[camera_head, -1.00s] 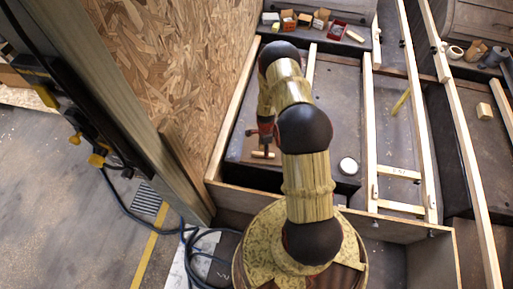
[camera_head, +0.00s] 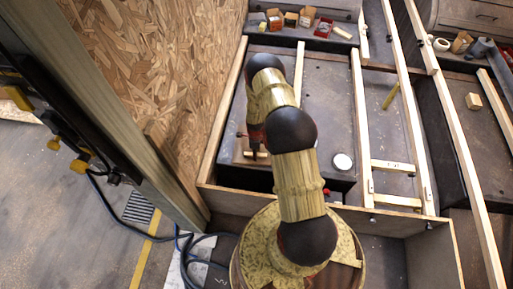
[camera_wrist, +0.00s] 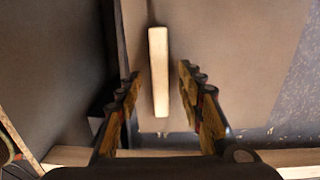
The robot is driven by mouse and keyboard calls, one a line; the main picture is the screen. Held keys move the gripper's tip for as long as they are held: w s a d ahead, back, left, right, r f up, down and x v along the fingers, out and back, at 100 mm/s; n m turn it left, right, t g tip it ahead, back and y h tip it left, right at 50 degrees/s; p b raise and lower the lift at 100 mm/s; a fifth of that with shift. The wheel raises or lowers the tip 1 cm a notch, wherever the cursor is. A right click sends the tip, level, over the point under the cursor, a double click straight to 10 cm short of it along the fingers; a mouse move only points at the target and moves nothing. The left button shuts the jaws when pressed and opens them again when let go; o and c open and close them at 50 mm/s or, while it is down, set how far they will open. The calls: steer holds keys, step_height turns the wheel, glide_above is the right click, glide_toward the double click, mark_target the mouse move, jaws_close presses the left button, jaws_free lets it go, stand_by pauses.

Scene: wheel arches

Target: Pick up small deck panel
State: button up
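A brown flat panel, seemingly the small deck panel (camera_wrist: 225,70), lies under my gripper. A pale wooden batten (camera_wrist: 158,70) stands on it like a handle; it also shows in the head view (camera_head: 256,154). My gripper (camera_wrist: 158,88) points down at it with its fingers apart, one on each side of the batten, with gaps showing on both sides. Nothing is held. In the head view my gripper (camera_head: 256,148) is small and partly hidden by my arm. How far the fingertips are above the panel is hard to tell.
A chipboard wall (camera_head: 165,70) rises at the left. Wooden rails (camera_head: 362,120) run along the bay at the right. A round white lid (camera_head: 342,161) lies right of my arm. Small boxes (camera_head: 291,19) stand at the far end.

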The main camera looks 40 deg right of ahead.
steer(key=shift+f, duration=0.45)
steer(key=shift+r, duration=0.1)
steer(key=shift+c, duration=1)
steer(key=c, duration=0.7)
steer(key=shift+w, duration=0.1)
jaws_close()
